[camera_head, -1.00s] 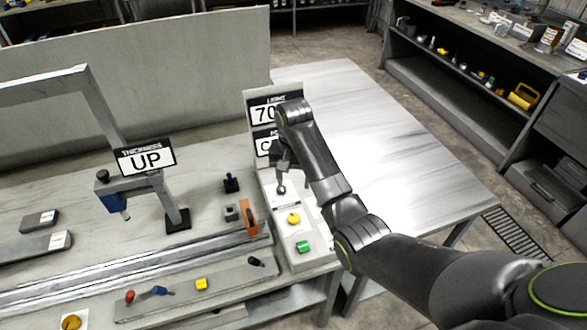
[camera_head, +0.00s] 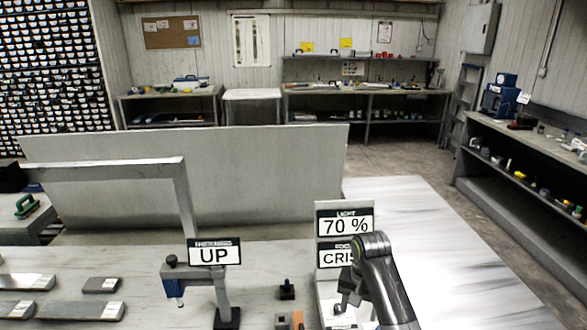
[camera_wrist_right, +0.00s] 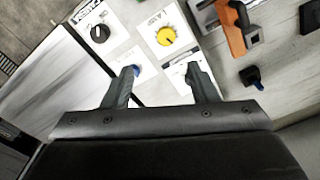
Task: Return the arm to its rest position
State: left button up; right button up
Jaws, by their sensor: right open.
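My right arm (camera_head: 381,279) reaches in from the lower right of the head view, in front of the panel with the "70 %" light sign (camera_head: 345,223). My right gripper (camera_head: 341,305) hangs low by that panel and is small and partly hidden there. In the right wrist view my right gripper (camera_wrist_right: 163,80) has its two fingers spread apart with nothing between them. Beyond the fingertips is a white control panel with a yellow knob (camera_wrist_right: 166,37) and a black knob (camera_wrist_right: 99,33). A blue control sits by the left fingertip. My left gripper does not show.
A grey metal frame with the "UP" sign (camera_head: 214,254) stands left of the arm. A grey upright board (camera_head: 190,180) stands behind the bench. The pale table top (camera_head: 440,265) at right is bare. An orange-handled tool (camera_wrist_right: 233,35) shows in the wrist view.

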jog(key=s+d+f+n+t, duration=0.1)
jog(key=s+d+f, duration=0.35)
jog(key=s, duration=0.35)
jog(key=s+d+f+n+t, duration=0.1)
jog(key=s+d+f, duration=0.3)
jog(key=s, duration=0.5)
jog(key=s+d+r+n+t+h, duration=0.1)
jog(key=s+d+r, duration=0.1)
jog(key=s, duration=0.7)
jog(key=s+d+r+n+t+h, duration=0.1)
jog(key=s+d, duration=0.1)
jog(key=s, duration=0.7)
notch_tip(320, 180, down, 30)
jog(key=d+g+b, duration=0.1)
jog(key=g+b, duration=0.1)
jog(key=b, duration=0.3)
jog(key=s+f+b, duration=0.2)
jog(key=s+f, duration=0.6)
jog(key=f, duration=0.2)
jog(key=s+a+f+g+y+b, duration=0.1)
jog(key=s+f+b, duration=0.2)
jog(key=s+f, duration=0.4)
notch_tip(320, 180, down, 3)
jog(key=shift+s+f, duration=0.1)
jog(key=shift+s, duration=0.25)
